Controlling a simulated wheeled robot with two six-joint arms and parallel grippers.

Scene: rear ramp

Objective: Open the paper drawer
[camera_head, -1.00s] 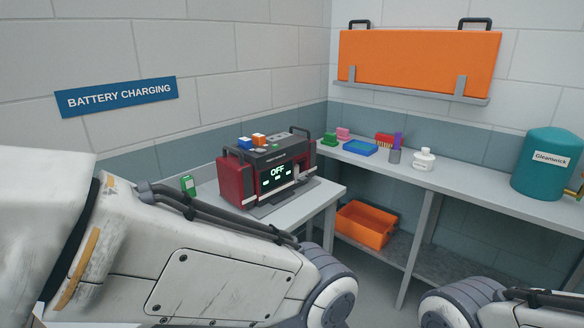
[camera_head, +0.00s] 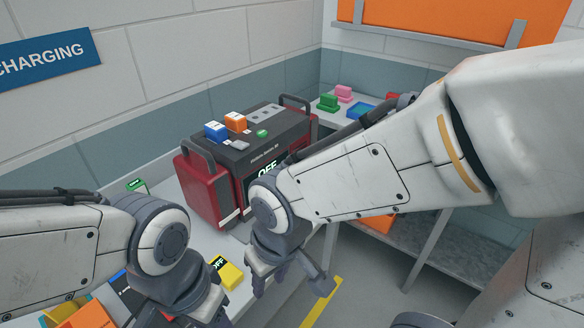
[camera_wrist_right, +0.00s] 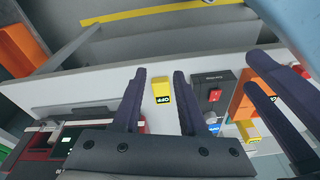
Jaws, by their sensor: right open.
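The dark red and black machine (camera_head: 250,150) stands on the grey bench, with a lit "OFF" display on its front. A pale strip (camera_head: 228,218) shows low on that front; my right arm hides much of the rest. I cannot make out a drawer for certain. My right gripper (camera_head: 290,284) is open and empty, in front of the machine near the bench edge. In the right wrist view its fingers (camera_wrist_right: 160,92) are apart, and part of the machine (camera_wrist_right: 80,140) shows beyond them at left. My left gripper (camera_wrist_right: 275,85) is open, with its dark fingers apart at right.
A yellow "OFF" block (camera_head: 230,272) lies on the bench between my grippers. Orange (camera_head: 90,314) and black items lie at the lower left. Blue (camera_head: 216,131) and orange (camera_head: 236,122) blocks sit on the machine. A shelf with small items stands behind.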

